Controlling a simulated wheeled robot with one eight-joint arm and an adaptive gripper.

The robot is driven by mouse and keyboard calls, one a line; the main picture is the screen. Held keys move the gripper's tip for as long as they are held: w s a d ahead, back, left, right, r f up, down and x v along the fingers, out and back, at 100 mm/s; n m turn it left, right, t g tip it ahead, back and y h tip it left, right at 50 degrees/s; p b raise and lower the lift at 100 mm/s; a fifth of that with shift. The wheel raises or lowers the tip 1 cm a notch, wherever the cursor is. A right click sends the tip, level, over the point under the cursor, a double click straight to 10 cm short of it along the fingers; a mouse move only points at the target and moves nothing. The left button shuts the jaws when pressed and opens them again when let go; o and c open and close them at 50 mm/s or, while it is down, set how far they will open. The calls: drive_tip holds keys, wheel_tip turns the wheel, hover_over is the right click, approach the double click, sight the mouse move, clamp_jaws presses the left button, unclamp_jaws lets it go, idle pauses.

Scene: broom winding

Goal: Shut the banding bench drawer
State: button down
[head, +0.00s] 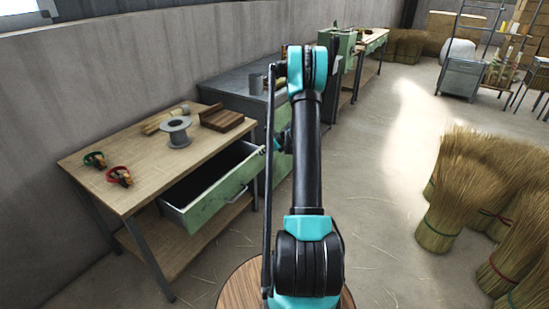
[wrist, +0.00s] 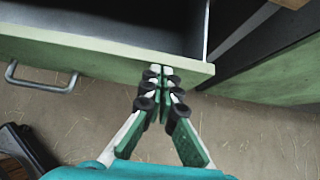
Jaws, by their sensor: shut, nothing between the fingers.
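The banding bench (head: 135,150) stands at the left against the wall, with a wooden top and dark metal legs. Its drawer, with a worn pale green front (head: 215,198), is pulled well out and looks empty where I see inside. In the wrist view the drawer front (wrist: 100,57) crosses the upper part, with its grey bar handle (wrist: 40,84) at the left. My gripper (wrist: 160,70) is shut and empty, its fingertips at the right end of the drawer front. I cannot tell whether they touch it. In the head view my arm mostly hides the gripper.
A grey-topped cabinet (head: 232,92) adjoins the bench. Broom bundles (head: 450,205) stand at the right. Floor between is open.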

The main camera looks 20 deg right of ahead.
drive_tip(key=w+a, duration=0.7)
drive_tip(key=w, duration=0.3)
drive_tip(key=shift+a, duration=0.35)
drive_tip(key=shift+s, duration=0.15)
